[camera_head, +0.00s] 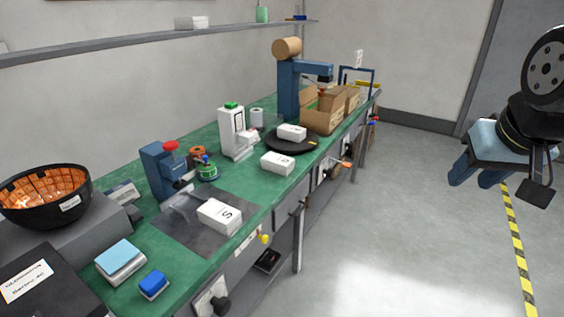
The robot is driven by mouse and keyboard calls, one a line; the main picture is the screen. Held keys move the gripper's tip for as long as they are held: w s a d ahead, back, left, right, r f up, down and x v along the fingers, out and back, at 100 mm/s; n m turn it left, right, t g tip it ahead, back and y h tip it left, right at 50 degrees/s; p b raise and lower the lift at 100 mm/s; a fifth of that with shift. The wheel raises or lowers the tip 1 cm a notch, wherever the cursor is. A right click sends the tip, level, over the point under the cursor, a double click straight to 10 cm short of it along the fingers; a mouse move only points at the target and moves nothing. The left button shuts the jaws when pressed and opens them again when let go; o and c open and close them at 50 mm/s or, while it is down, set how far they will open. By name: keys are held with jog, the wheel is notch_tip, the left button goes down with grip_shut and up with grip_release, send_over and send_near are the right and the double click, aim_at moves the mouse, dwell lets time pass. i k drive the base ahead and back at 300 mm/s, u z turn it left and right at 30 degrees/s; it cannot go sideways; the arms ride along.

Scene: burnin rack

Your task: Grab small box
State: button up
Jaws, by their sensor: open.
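A small white box (219,216) marked "S" lies on a grey mat (180,234) on the green bench, in the front middle of the bench. A second white box (277,163) lies farther back near the bench's front edge. A third white box (291,132) sits on a black round turntable (306,146). My gripper (476,178) is at the right of the view, over the floor and well apart from the bench and all the boxes. Its blue fingers point down, and it is open with nothing visible between them.
A blue press with a red knob (168,168) and a green-topped white device (235,134) stand behind the boxes. A black bowl (52,202) is at left. Cardboard boxes (322,114) stand farther back. The floor (400,230) right of the bench is clear.

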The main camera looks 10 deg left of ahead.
aim_at(278, 164)
jog(key=z, duration=0.05)
jog(key=i, duration=0.9)
jog(key=u, duration=0.1)
